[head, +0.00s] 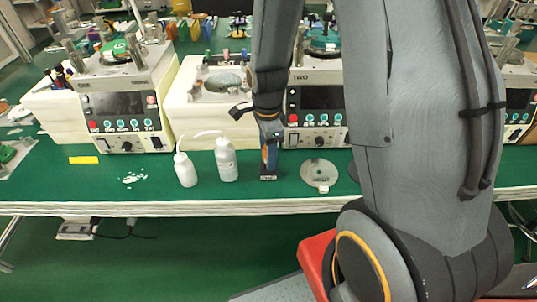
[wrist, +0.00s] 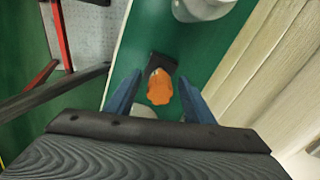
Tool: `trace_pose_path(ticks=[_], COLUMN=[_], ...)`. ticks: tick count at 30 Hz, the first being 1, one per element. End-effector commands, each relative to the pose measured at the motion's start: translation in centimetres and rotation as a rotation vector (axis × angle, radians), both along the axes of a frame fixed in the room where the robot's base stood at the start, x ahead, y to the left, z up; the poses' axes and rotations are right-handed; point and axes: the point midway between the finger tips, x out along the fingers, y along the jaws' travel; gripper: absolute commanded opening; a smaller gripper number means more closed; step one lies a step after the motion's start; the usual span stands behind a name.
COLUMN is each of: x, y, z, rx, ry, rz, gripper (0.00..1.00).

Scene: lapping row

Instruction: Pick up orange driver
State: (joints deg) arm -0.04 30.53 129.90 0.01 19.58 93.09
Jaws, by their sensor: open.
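The orange driver (wrist: 160,88) shows in the wrist view as an orange handle seen end-on, between my two blue fingers. It appears to stand in a small black holder (wrist: 163,62) on the green bench. My gripper (wrist: 159,76) is open, with a finger on each side of the handle and visible gaps between. In the head view my gripper (head: 268,150) points down at the bench above the black holder (head: 268,178). There the driver is mostly hidden by the fingers.
Two white squeeze bottles (head: 226,160) (head: 185,170) stand close to the left of my gripper. A grey round plate (head: 319,174) lies to the right. Lapping machines (head: 122,108) line the back. A yellow strip (head: 84,160) and white scraps (head: 133,178) lie on the bench at left.

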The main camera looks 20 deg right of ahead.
Motion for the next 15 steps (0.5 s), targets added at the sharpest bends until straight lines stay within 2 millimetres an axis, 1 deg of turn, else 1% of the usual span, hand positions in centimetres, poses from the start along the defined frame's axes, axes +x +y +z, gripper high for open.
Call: trace_pose_path(ticks=[3,10,14,15], x=[-0.03,-0.01,-0.01,-0.01], y=[0.01,0.02,0.03,0.03], z=[-0.47,-0.54,-0.53,-0.53], rx=[0.000,0.000,0.000,0.000], ry=[0.000,0.000,0.000,0.000], rz=[0.000,0.000,0.000,0.000], gripper=[0.48,0.48,0.26,0.20])
